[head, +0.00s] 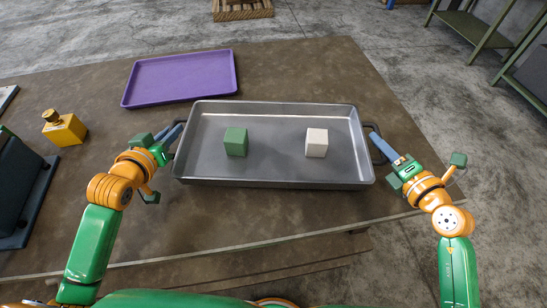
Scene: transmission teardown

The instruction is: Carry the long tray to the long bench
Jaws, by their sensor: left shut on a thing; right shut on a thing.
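The long tray (275,178) is a grey metal pan with a black handle at each short end. It lies level at the front of the brown table, and I cannot tell whether it touches the tabletop. A green cube (236,142) and a white cube (316,143) stand in it, apart. My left gripper (174,134) is shut on the tray's left handle. My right gripper (380,142) is shut on its right handle (376,128). Parts of the handles are hidden by the fingers. I cannot identify the long bench for certain.
A purple tray (180,78) lies behind the long tray on the brown table (290,78). A yellow bottle-like object (65,130) and a dark device (22,190) stand at the left. A wooden pallet (242,10) and green shelving (470,28) stand beyond, with open concrete floor between.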

